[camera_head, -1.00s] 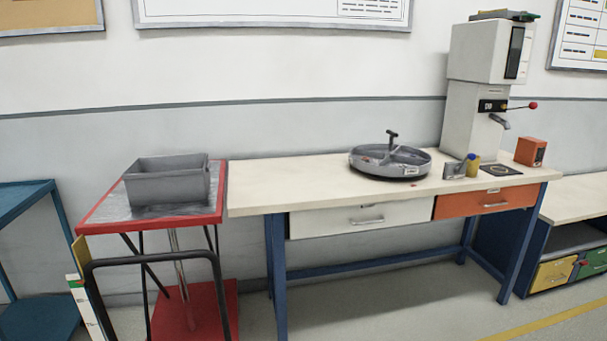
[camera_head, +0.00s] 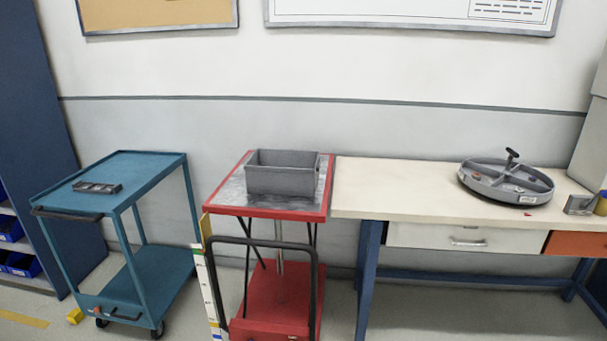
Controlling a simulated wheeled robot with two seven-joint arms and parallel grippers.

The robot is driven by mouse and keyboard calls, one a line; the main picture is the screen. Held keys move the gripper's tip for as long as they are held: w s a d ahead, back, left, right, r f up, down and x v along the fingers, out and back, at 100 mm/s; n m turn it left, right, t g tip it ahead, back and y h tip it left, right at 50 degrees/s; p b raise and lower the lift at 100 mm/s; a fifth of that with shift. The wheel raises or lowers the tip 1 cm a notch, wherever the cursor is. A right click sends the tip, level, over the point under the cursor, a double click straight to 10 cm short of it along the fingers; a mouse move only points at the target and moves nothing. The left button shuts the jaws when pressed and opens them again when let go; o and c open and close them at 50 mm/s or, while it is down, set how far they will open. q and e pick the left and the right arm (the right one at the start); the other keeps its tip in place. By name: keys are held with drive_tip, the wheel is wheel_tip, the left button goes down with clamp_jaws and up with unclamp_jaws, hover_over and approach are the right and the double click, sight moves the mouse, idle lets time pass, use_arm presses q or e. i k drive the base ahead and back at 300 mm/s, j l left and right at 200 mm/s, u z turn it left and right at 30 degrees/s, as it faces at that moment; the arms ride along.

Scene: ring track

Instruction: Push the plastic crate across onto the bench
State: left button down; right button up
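The plastic crate (camera_head: 283,181) is grey, open-topped and upright. It sits on the metal top of a red lift table (camera_head: 267,212), around the middle of that top. The bench (camera_head: 410,187) has a pale top and blue legs and stands directly to the right of the lift table. The two tops look about level, and their edges look close together; I cannot tell if they touch. Neither of my grippers is in view.
A round grey divided tray (camera_head: 506,183) with a handle lies on the bench's right part. The bench top's left part is clear. A blue trolley (camera_head: 120,207) with a small dark tray (camera_head: 97,188) stands at left. The lift table's black handle (camera_head: 262,242) faces me.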

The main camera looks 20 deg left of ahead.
sight(276, 172)
drive_tip(key=i+l+u, duration=0.1)
drive_tip(key=u, duration=0.35)
drive_tip(key=i+l+u, duration=0.3)
drive_tip(key=i+l, duration=0.15)
drive_tip(key=i+l+u, duration=0.1)
drive_tip(key=l, duration=0.35)
drive_tip(key=i+l+u, duration=0.3)
drive_tip(key=l, duration=0.4)
drive_tip(key=i, duration=0.1)
